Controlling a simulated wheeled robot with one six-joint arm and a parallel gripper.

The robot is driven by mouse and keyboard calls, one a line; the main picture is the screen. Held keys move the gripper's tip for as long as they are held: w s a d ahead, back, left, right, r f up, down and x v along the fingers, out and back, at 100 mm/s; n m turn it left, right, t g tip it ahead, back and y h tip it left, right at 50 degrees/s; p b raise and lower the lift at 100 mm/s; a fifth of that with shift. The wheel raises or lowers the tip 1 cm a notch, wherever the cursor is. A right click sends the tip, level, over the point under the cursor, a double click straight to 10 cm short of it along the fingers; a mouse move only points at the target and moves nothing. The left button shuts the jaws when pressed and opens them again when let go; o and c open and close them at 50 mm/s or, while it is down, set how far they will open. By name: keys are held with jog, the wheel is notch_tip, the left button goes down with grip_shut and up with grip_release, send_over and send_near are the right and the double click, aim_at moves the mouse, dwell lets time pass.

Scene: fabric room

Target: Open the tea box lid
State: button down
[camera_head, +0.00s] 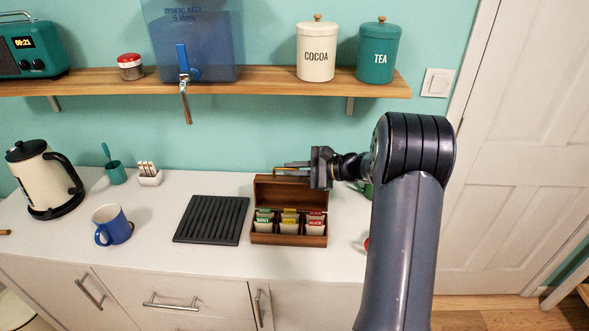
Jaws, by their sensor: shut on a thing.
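The wooden tea box (262,238) stands on the white counter with several tea packets (289,220) in its compartments. Its lid (282,193) is raised and stands up at the back of the box. My gripper (279,169) reaches in from the right, with its fingers along the top edge of the lid. It is shut on the lid. The gripper hides part of the lid's top right edge.
A black ribbed mat (212,219) lies left of the box, and a blue mug (112,225) and kettle (43,178) stand further left. A wooden shelf (220,82) runs above. A red thing (367,244) is partly hidden behind my arm.

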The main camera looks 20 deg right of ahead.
jog(key=shift+s+a+f+b, duration=0.1)
jog(key=shift+s+a+b, duration=0.15)
jog(key=shift+s+b, duration=0.65)
jog(key=shift+s+a+n+b, duration=0.15)
jog(key=shift+n+b, duration=0.15)
jog(key=shift+b, duration=0.75)
jog(key=shift+s+r+t+b, duration=0.25)
jog(key=shift+t+b, duration=0.15)
